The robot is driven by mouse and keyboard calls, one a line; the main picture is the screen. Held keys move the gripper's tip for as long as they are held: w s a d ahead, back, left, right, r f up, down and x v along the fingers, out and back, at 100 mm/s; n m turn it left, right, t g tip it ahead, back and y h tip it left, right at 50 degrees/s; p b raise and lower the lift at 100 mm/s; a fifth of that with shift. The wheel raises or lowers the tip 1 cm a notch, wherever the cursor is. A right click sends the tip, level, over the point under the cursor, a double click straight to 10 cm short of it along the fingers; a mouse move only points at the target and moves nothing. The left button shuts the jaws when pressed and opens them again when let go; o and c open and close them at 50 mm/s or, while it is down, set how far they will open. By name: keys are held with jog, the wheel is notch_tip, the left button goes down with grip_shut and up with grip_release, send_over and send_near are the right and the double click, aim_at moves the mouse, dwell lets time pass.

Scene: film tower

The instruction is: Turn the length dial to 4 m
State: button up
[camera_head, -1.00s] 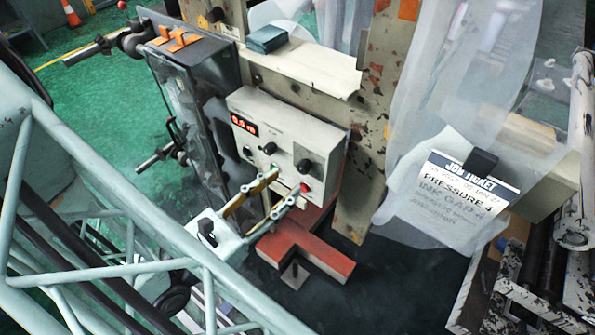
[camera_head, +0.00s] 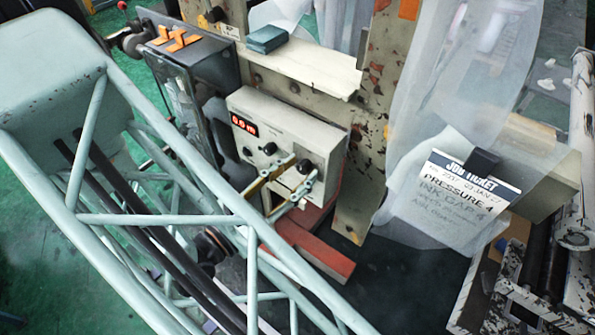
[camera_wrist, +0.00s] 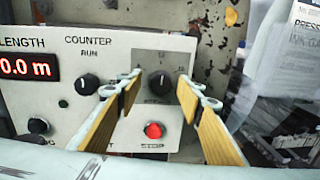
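The control box (camera_head: 285,135) has a red display (camera_head: 244,125), which reads 0.0 m under the word LENGTH in the wrist view (camera_wrist: 28,67). A black knob (camera_wrist: 160,83) on a grey scale plate is at the box's right; its small lettering is unreadable. Another black knob (camera_wrist: 87,84) sits under COUNTER RUN, and a third (camera_wrist: 38,125) is at lower left. I cannot tell which is the length dial. My gripper (camera_wrist: 159,74) is open, its fingers on either side of the right knob; contact cannot be told. It shows in the head view (camera_head: 303,168).
A red button (camera_wrist: 154,130) is just below the right knob, between my fingers. A shelf (camera_head: 300,65) with a dark teal block (camera_head: 266,39) is above the box. A job ticket (camera_head: 464,185) hangs at right by translucent sheeting.

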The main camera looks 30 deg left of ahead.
jog(key=shift+c, duration=0.4)
jog(key=c, duration=0.8)
jog(key=shift+n+p, duration=0.35)
jog(key=shift+n, duration=0.05)
jog(key=n+p, duration=0.2)
jog(key=n, duration=0.2)
jog(key=shift+p, duration=0.35)
jog(key=n+p, duration=0.2)
jog(key=n, duration=0.1)
jog(key=n+p, duration=0.2)
jog(key=n, duration=0.2)
jog(key=shift+t+y, duration=0.3)
jog(key=shift+t, duration=0.1)
jog(key=n+p, duration=0.2)
jog(key=n, duration=0.4)
jog(key=shift+d+f+n+y+p, duration=0.1)
jog(key=shift+n+y+p, duration=0.2)
jog(key=shift+n+p, duration=0.1)
jog(key=n+y+p, duration=0.1)
jog(key=n+p, duration=0.1)
jog(key=n, duration=0.4)
jog(key=shift+n, duration=0.4)
jog(key=shift+f, duration=0.1)
